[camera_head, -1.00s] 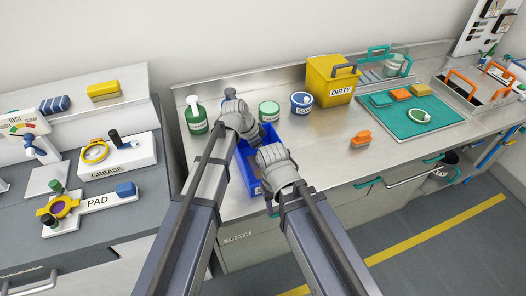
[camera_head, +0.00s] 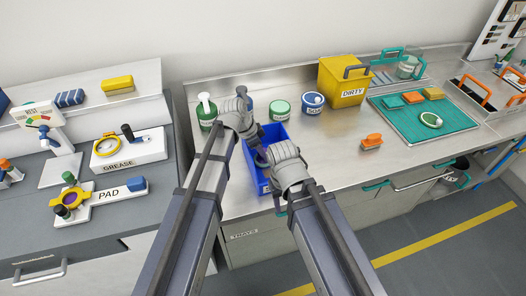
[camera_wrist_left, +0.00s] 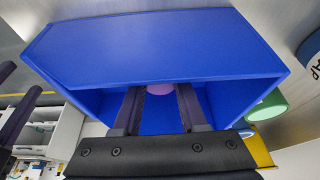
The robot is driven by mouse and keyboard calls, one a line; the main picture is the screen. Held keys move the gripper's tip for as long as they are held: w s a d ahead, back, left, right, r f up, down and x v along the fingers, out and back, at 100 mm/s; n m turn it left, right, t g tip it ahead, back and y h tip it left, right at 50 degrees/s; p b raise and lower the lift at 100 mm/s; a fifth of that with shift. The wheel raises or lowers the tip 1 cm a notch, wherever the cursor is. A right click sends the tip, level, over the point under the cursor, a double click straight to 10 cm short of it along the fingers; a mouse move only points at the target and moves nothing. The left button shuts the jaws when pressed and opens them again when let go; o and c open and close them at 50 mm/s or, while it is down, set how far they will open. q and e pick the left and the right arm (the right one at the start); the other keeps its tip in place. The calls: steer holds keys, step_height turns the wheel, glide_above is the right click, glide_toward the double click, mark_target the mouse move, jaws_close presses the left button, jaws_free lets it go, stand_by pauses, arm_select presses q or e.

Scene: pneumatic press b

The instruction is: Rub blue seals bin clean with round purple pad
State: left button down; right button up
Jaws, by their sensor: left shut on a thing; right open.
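The blue bin (camera_head: 280,131) stands on the steel bench, partly hidden by both of my arms; its label is mostly covered. In the left wrist view, the bin (camera_wrist_left: 160,50) fills the upper picture, with its open interior facing the camera. My left gripper (camera_head: 259,132) reaches into the bin from the left. It is shut on the round purple pad (camera_wrist_left: 160,89), which shows as a small purple patch between the fingers, close to the blue interior. Whether the pad touches the bin is hard to tell. My right gripper (camera_head: 262,157) is open at the bin's near right side.
A green-and-white bottle (camera_head: 206,110), a green tub (camera_head: 280,110) and a blue tub (camera_head: 312,103) stand around the bin's back. The yellow DIRTY bin (camera_head: 343,83), an orange-handled brush (camera_head: 371,141) and a teal mat (camera_head: 415,123) are to the right.

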arm_select(q)
steer(key=shift+d+r+p, duration=0.15)
steer(key=shift+r+p, duration=2.15)
steer(key=shift+r, duration=0.4)
step_height(320, 180, up, 3)
steer(key=p, duration=0.3)
